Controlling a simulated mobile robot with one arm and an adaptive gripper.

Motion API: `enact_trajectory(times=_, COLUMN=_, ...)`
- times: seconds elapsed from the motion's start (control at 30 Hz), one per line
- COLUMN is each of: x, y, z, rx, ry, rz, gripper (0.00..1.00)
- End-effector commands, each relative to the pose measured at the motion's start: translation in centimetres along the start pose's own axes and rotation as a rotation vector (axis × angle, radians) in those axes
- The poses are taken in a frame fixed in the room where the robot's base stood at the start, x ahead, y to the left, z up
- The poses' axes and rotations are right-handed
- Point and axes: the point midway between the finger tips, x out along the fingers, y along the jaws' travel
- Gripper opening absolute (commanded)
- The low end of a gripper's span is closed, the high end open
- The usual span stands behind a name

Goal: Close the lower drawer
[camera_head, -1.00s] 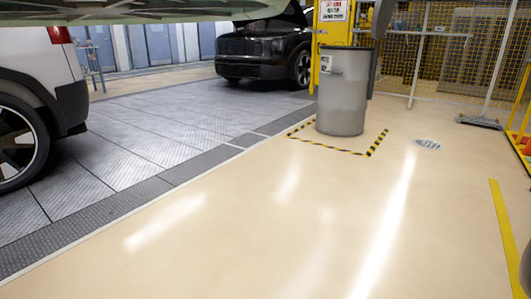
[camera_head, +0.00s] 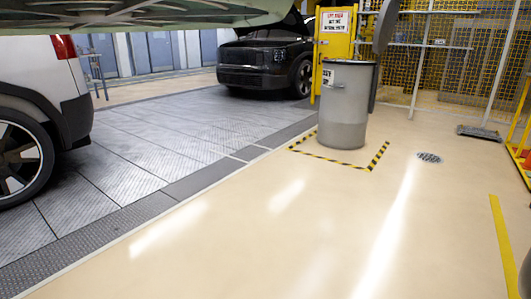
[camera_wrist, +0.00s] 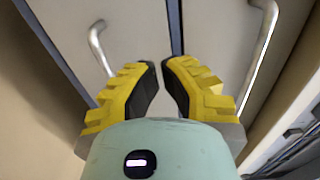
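The wrist view shows two grey drawer or cabinet fronts side by side, with a dark gap between them. The left front (camera_wrist: 135,30) carries a bent metal bar handle (camera_wrist: 97,45). The right front (camera_wrist: 215,40) carries another metal bar handle (camera_wrist: 262,50). I cannot tell which one is the lower drawer. My gripper (camera_wrist: 160,68), with yellow stepped fingers and dark pads, points at the fronts near the gap. Its fingers are a little apart with nothing between them. It appears clear of both handles. No drawer shows in the head view.
In the head view, a grey bin (camera_head: 343,105) stands inside a striped floor marking. A white vehicle (camera_head: 35,90) is at left and a dark vehicle (camera_head: 268,60) behind. A yellow mesh fence (camera_head: 440,60) closes the back right. The beige floor (camera_head: 270,225) in front is clear.

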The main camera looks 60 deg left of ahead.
Motion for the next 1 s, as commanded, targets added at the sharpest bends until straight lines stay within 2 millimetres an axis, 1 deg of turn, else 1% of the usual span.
enact_trajectory(times=0.07, x=-1.0, y=-0.3, z=0.0, rx=0.000, ry=-0.002, rz=0.004, gripper=0.00)
enact_trajectory(times=0.43, x=-5.5, y=0.0, z=0.1, rx=0.000, ry=-0.004, rz=0.005, gripper=0.00)
enact_trajectory(times=0.6, x=-6.5, y=0.0, z=0.1, rx=0.001, ry=-0.002, rz=0.002, gripper=0.00)
enact_trajectory(times=0.83, x=-6.8, y=0.0, z=0.1, rx=-0.001, ry=-0.002, rz=0.001, gripper=0.00)
enact_trajectory(times=0.87, x=-6.9, y=-0.2, z=0.1, rx=-0.003, ry=-0.001, rz=-0.002, gripper=0.00)
enact_trajectory(times=0.93, x=-7.2, y=-1.2, z=0.0, rx=-0.015, ry=0.001, rz=-0.015, gripper=0.00)
enact_trajectory(times=0.97, x=-7.4, y=-1.9, z=-0.1, rx=-0.023, ry=0.003, rz=-0.025, gripper=0.00)
enact_trajectory(times=1.0, x=-7.8, y=-3.0, z=-0.3, rx=-0.038, ry=0.006, rz=-0.041, gripper=0.00)
